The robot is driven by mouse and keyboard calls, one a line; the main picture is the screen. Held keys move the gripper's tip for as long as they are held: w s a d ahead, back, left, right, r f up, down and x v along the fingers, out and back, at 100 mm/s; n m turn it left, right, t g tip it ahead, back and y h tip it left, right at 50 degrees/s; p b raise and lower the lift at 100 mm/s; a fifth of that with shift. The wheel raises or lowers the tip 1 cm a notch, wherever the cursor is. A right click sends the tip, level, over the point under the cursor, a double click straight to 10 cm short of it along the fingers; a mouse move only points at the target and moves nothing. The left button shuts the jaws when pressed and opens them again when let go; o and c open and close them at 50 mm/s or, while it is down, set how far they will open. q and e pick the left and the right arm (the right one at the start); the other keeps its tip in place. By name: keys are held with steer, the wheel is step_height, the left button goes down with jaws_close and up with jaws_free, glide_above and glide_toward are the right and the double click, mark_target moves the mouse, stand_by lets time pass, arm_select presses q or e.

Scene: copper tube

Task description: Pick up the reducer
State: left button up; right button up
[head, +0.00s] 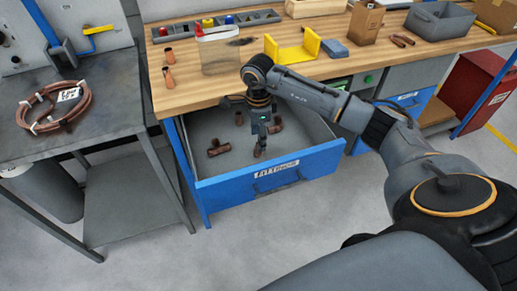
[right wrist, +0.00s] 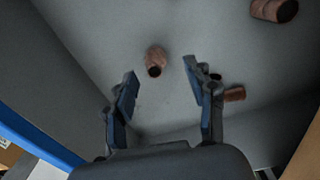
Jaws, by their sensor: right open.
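Several copper fittings lie on the floor of the open blue drawer (head: 225,177). One short copper piece (right wrist: 155,62), seen nearly end-on, shows ahead of and between my fingers in the right wrist view; it looks like the reducer, but I cannot be sure. In the head view a short copper piece (head: 258,151) shows right by the fingertips. My right gripper (head: 260,138) points down into the drawer. Its two fingers stand apart with nothing between the pads (right wrist: 160,78). My left gripper is not in view.
Another fitting (right wrist: 234,93) lies close by the right finger, partly hidden by it. A larger fitting (head: 218,148) lies at the drawer's left. The drawer walls surround the gripper, and the wooden bench top (head: 200,93) overhangs behind.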

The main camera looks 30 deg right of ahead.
steer(key=f, duration=0.4)
steer(key=shift+s+a+f+p, duration=0.15)
steer(key=shift+s+f+p, duration=0.05)
steer(key=shift+s+p, duration=0.1)
steer(key=shift+c, duration=0.4)
jaws_close()
